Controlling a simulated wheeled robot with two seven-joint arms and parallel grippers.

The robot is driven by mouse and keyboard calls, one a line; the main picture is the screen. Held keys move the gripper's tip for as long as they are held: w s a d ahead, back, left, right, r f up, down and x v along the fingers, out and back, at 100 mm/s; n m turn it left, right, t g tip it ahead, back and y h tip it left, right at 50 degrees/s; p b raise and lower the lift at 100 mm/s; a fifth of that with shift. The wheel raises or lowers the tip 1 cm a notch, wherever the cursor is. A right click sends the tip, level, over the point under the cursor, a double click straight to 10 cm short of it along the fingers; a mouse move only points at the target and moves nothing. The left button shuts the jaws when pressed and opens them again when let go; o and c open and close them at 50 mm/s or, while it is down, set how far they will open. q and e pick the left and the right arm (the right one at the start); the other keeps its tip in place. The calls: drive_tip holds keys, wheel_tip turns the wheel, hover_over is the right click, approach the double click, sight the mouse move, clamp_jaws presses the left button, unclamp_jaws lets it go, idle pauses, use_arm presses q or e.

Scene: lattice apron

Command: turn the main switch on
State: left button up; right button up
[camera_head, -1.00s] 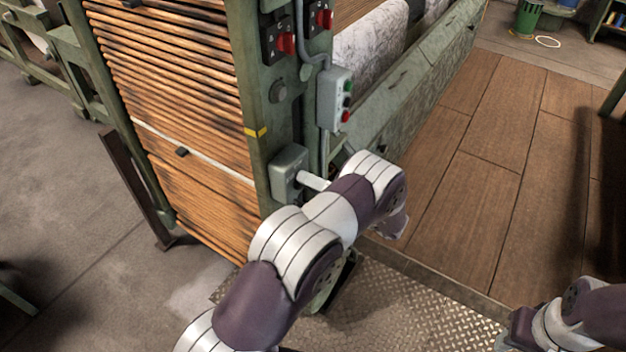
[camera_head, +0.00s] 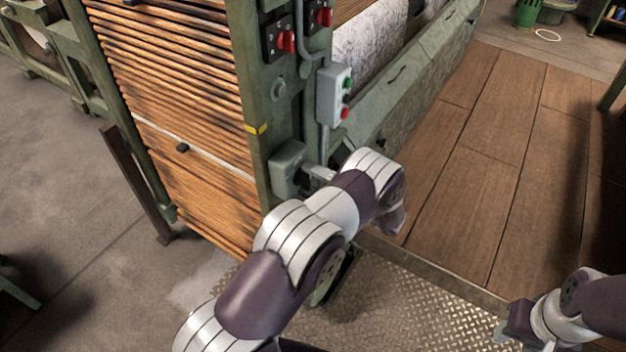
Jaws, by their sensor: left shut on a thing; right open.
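A grey-green switch box (camera_head: 288,168), which looks like the main switch, is fixed low on the green machine post. A short pale lever-like part (camera_head: 320,174) shows at its right side, partly behind my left arm. My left gripper is at this part and shut on it, mostly hidden by my own wrist and forearm. The lever's exact angle cannot be made out. My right gripper (camera_head: 514,326) is at the lower right, open and empty, above the floor and far from the switch.
A push-button box (camera_head: 334,95) with green and red buttons sits above the switch box. Two red rotary knobs (camera_head: 286,42) (camera_head: 324,17) are higher on the post. Wooden boards (camera_head: 490,170) and a metal tread plate (camera_head: 410,310) cover the floor at right.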

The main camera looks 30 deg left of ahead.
idle(0.3)
use_arm(q)
drive_tip(key=o, duration=1.1)
drive_tip(key=shift+c, duration=0.2)
drive_tip(key=s+d+b, duration=0.1)
drive_tip(key=d+b, duration=0.1)
drive_tip(key=d, duration=1)
drive_tip(key=shift+d, duration=0.4)
